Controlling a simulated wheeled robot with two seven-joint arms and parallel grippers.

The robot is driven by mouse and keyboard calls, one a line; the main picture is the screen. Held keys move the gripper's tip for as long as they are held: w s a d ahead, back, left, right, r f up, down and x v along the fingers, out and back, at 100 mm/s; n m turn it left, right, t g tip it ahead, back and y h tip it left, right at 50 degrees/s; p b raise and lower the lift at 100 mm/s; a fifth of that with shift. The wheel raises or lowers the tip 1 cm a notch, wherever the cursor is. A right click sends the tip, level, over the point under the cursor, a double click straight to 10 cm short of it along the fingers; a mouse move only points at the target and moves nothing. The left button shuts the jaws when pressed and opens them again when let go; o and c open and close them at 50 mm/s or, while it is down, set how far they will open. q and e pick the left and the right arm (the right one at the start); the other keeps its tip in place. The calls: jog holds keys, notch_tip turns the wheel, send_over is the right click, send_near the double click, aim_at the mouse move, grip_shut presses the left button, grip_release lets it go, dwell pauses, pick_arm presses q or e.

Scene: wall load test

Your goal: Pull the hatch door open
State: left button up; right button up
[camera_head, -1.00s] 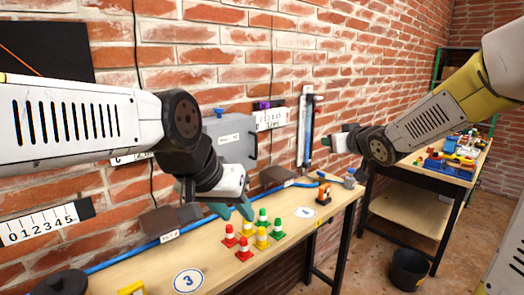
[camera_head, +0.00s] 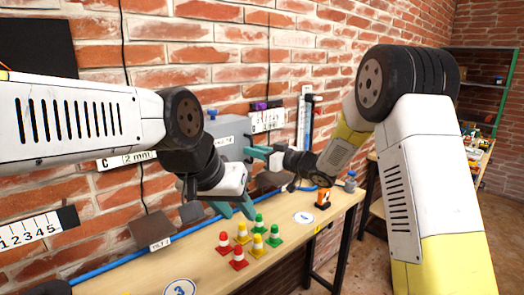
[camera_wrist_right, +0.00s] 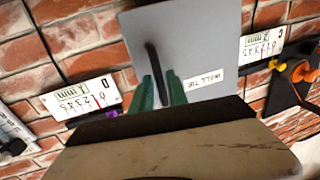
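The grey hatch door (camera_head: 228,128) is on the brick wall, left of centre in the head view, and looks closed. It also fills the upper middle of the right wrist view (camera_wrist_right: 205,50), with a dark bar handle (camera_wrist_right: 154,62) and a white label. My right gripper (camera_head: 257,153) is at the hatch's right side. In the right wrist view its green fingers (camera_wrist_right: 160,76) are apart, one on each side of the handle, with gaps showing; contact cannot be seen. My left gripper (camera_head: 235,210) hangs over the bench, its teal fingers apart and empty.
Small red, yellow and green cones (camera_head: 250,241) stand on the wooden bench (camera_head: 215,266) below my left gripper. An orange tool (camera_head: 323,198) is farther right. A ruler plate (camera_head: 267,120) is on the wall right of the hatch. A blue pipe runs along the bench's back.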

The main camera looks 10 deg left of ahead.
jog(key=shift+w+a, duration=0.2)
jog(key=shift+a, duration=0.3)
jog(key=shift+c, duration=0.4)
grip_shut()
dwell(0.7)
